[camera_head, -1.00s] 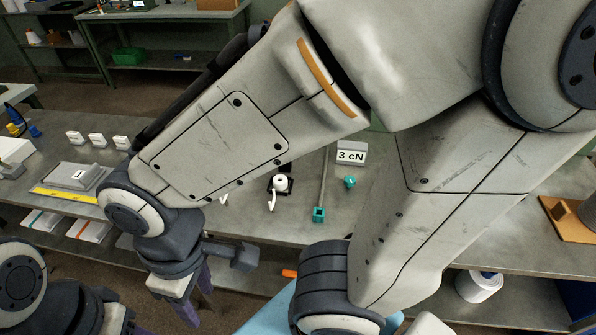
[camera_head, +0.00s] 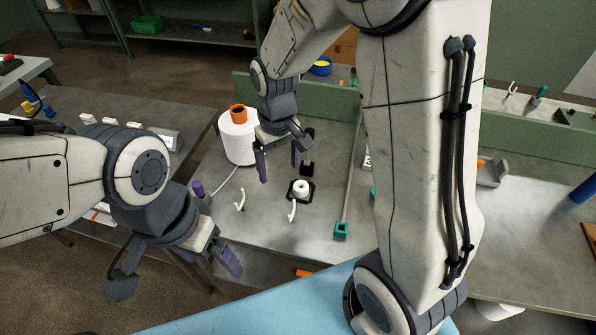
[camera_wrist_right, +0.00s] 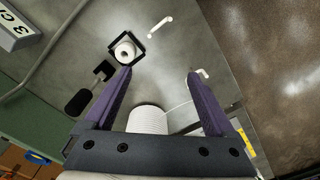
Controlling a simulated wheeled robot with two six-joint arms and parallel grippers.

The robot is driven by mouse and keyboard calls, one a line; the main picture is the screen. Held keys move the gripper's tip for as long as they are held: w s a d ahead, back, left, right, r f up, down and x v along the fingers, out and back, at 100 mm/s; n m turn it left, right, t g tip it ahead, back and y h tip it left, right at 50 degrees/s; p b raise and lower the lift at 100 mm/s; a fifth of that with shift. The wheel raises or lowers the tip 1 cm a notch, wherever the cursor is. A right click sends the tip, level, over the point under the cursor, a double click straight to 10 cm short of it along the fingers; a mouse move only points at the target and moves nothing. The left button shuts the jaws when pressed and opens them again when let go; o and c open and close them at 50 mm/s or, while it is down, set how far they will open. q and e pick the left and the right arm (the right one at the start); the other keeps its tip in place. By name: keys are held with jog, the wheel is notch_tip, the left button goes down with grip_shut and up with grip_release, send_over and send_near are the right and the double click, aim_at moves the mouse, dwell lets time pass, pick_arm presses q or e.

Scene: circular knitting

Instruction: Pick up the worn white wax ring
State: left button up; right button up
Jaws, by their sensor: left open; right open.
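The small white wax ring (camera_head: 300,188) sits in a square black holder (camera_head: 290,197) on the grey table. The ring also shows in the right wrist view (camera_wrist_right: 126,51), near the tip of the left-hand finger in the picture. My right gripper (camera_head: 279,168) is open and empty, above the table and to the left of the ring. In the wrist view, its purple fingers (camera_wrist_right: 159,72) stand wide apart with nothing between them. My left gripper (camera_head: 214,228) is open and empty at the table's front left edge.
Two white hooked pieces (camera_head: 240,201) (camera_head: 292,211) lie near the holder. A grey rod with a green end (camera_head: 341,230) lies to the right. A black piece (camera_head: 307,168) lies behind the ring.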

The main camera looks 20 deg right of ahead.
jog(key=m, duration=0.2)
send_over(301, 185)
notch_tip(301, 185, down, 4)
jog(key=f, duration=0.1)
jog(key=f+p, duration=0.1)
jog(key=f, duration=0.3)
jog(key=shift+w+d, duration=0.15)
jog(key=shift+w, duration=0.15)
jog(key=f, duration=0.1)
jog(key=f+p, duration=0.1)
jog(key=f, duration=0.1)
jog(key=f+p, duration=0.1)
jog(key=shift+s+a+f, duration=0.2)
jog(key=shift+s+f, duration=0.05)
jog(key=shift+s, duration=0.15)
jog(key=shift+f, duration=0.7)
grip_shut()
jog(key=shift+r, duration=0.1)
